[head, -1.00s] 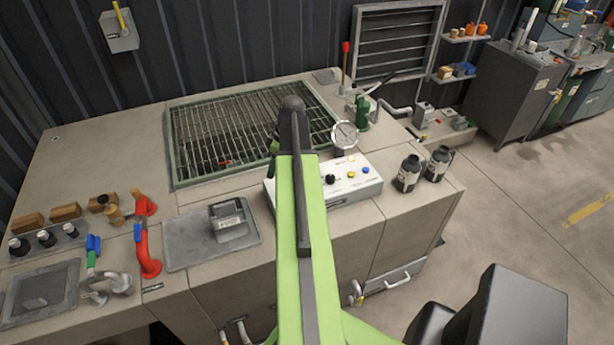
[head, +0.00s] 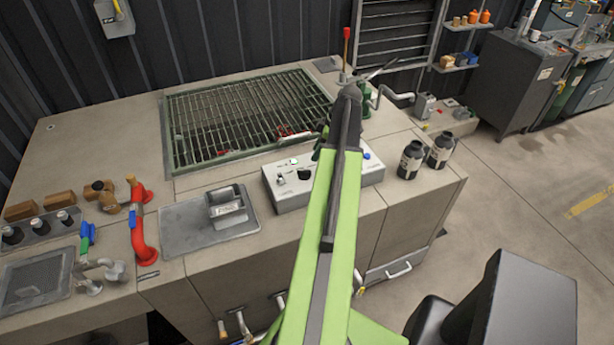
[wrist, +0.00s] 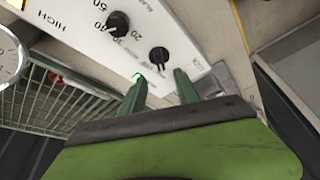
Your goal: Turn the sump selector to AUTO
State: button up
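Lettering near the small knob is too small to read. My gripper (wrist: 160,80) is open and empty. Its two green fingers point at the panel, with the small knob just beyond and between the tips, apparently untouched.
A small green lamp (wrist: 137,76) glows by the left fingertip. A gauge (wrist: 10,55) and the green grating (head: 250,115) lie behind the box. Two dark bottles (head: 411,160) stand to its right. A grey plate with a block (head: 205,222) lies to its left.

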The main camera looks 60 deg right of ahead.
aim_at(305, 171)
jog(key=b+x, duration=0.7)
jog(key=x, duration=0.3)
jog(key=shift+b, duration=0.35)
jog(key=shift+w+f, duration=0.15)
jog(key=shift+f, duration=0.1)
jog(key=shift+r, duration=0.1)
grip_shut()
